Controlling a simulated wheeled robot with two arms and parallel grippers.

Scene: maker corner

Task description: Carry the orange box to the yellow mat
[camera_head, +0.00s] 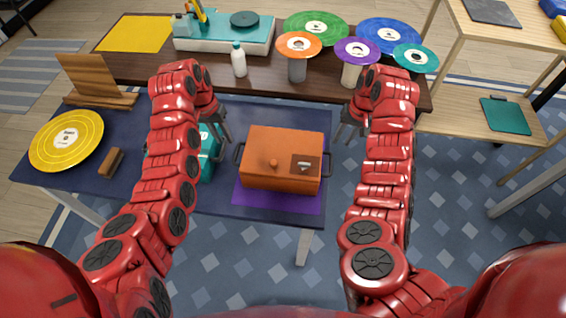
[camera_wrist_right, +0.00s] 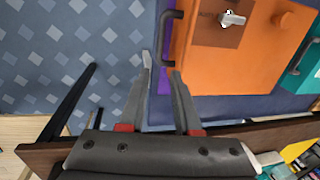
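The yellow mat (camera_head: 134,33) lies flat and bare on the left of the brown table behind. My left gripper (camera_head: 222,136) is open and empty, just behind and left of the box. My right gripper (camera_head: 347,132) is open beside the box's right handle. In the right wrist view, its fingertips (camera_wrist_right: 162,68) are near the dark handle (camera_wrist_right: 169,42), not closed on it.
A teal box (camera_head: 208,152) stands left of the orange box, partly behind my left arm. A yellow record (camera_head: 66,140), a brush (camera_head: 111,162) and a wooden stand (camera_head: 95,82) are further left. A turntable (camera_head: 222,36), a white bottle (camera_head: 239,62) and several records crowd the brown table (camera_head: 200,76).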

